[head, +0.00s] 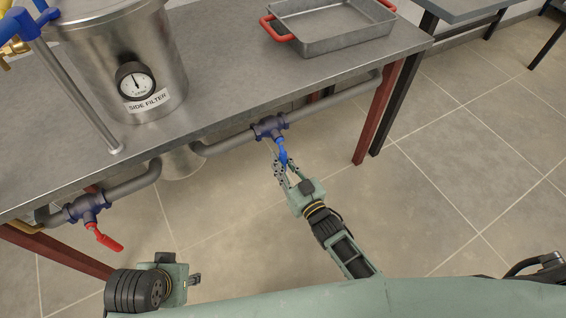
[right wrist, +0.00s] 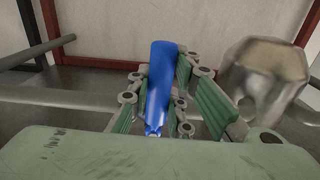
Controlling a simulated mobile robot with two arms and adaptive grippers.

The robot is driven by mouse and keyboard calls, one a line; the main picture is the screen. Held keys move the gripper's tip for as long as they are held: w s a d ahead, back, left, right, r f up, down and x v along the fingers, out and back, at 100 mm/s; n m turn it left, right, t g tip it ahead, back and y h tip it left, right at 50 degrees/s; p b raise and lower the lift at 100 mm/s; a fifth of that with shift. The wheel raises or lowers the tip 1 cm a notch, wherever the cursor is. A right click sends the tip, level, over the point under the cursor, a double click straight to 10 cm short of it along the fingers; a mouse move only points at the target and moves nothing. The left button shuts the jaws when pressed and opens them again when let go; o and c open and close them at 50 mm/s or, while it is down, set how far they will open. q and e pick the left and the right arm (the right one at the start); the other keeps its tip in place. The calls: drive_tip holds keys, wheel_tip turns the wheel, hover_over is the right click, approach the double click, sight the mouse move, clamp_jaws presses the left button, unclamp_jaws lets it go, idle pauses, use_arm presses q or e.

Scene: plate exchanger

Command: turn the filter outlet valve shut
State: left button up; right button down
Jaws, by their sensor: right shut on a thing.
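The side filter (head: 125,60) is a steel vessel on the bench with a round gauge and a "SIDE FILTER" label. A pipe below the bench edge carries a valve with a blue handle (head: 281,150) at the right of the filter. My right gripper (head: 281,165) is shut on this blue handle, which stands between the green finger pads in the right wrist view (right wrist: 158,90). Another valve with a red handle (head: 104,238) sits on the pipe at the left. My left gripper (head: 194,279) is low at the left, apart from the valves; its fingers are too small to read.
A metal tray (head: 335,42) with red handles stands on the bench (head: 235,60). A red bench leg (head: 378,112) stands right of the blue-handled valve. Grey pipe (head: 335,95) runs along the bench front.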

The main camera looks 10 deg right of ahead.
drive_tip(key=c, duration=1.6)
unclamp_jaws()
drive_tip(key=shift+s, duration=0.1)
drive_tip(key=v, duration=1.2)
